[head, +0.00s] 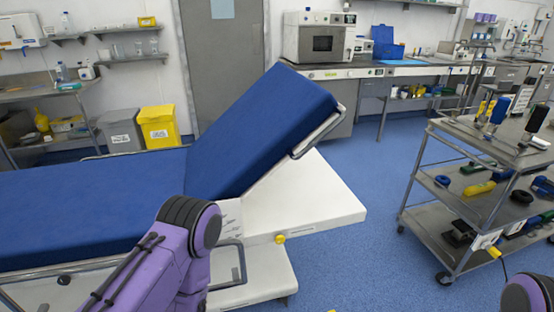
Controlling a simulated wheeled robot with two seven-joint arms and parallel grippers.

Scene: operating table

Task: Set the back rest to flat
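The back rest (268,128) of the operating table is a blue padded section, tilted up steeply toward the right. A metal rail (320,134) runs along its raised end. The flat blue section (85,210) of the table lies level at the left. Under the back rest is a white base (315,195) with a yellow knob (279,239) on its near side. A bent metal loop (241,262) is at the base's near side, partly hidden by my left arm. Only links of my arms show, at bottom centre and the bottom right corner. Neither gripper is in view.
A metal trolley (447,267) with several tools stands at the right. Blue floor (375,250) lies clear between it and the table. A yellow bin (159,128) and a grey bin (120,131) stand behind the table. A worktop (345,70) runs along the back wall.

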